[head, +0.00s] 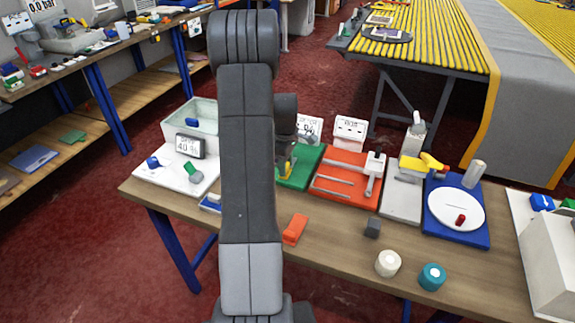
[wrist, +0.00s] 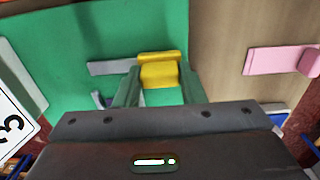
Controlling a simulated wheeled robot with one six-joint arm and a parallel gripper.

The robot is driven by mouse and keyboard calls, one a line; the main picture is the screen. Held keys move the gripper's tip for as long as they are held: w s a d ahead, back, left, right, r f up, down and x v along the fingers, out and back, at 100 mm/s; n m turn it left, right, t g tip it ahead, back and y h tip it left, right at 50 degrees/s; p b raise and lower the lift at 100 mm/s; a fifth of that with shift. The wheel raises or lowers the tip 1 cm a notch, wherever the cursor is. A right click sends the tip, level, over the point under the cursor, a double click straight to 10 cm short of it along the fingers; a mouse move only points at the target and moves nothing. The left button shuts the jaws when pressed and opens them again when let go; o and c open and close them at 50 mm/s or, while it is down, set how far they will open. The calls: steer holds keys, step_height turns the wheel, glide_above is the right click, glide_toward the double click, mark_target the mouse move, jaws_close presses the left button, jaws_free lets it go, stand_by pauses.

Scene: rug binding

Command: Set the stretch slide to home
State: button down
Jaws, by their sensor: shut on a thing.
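My gripper (wrist: 160,92) is shut on a yellow block (wrist: 158,74) on a green board (wrist: 60,40). The block looks like the stretch slide's handle; its lower part is hidden between the fingers. A grey rail (wrist: 108,68) shows to the left of the block in the wrist view. In the head view the green board (head: 299,172) lies on the bench behind my arm, with a little yellow (head: 284,166) beside my gripper. A white display card with a percent sign (head: 309,128) stands behind the board, its figure partly hidden. No home mark is readable.
A red board (head: 346,180) with grey bars adjoins the green one on the right. A white plate (head: 180,176) with a display reading about 40 % lies left.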

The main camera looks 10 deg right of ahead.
steer(key=shift+w+a, duration=0.4)
steer(key=shift+a, duration=0.15)
steer(key=shift+r, duration=0.1)
steer(key=c, duration=0.9)
jaws_free()
steer(key=shift+w+a, duration=0.1)
steer(key=shift+a, duration=0.05)
step_height(320, 180, up, 14)
steer(key=shift+f+b, duration=0.1)
steer(key=shift+b, duration=0.6)
steer(key=shift+f, duration=0.1)
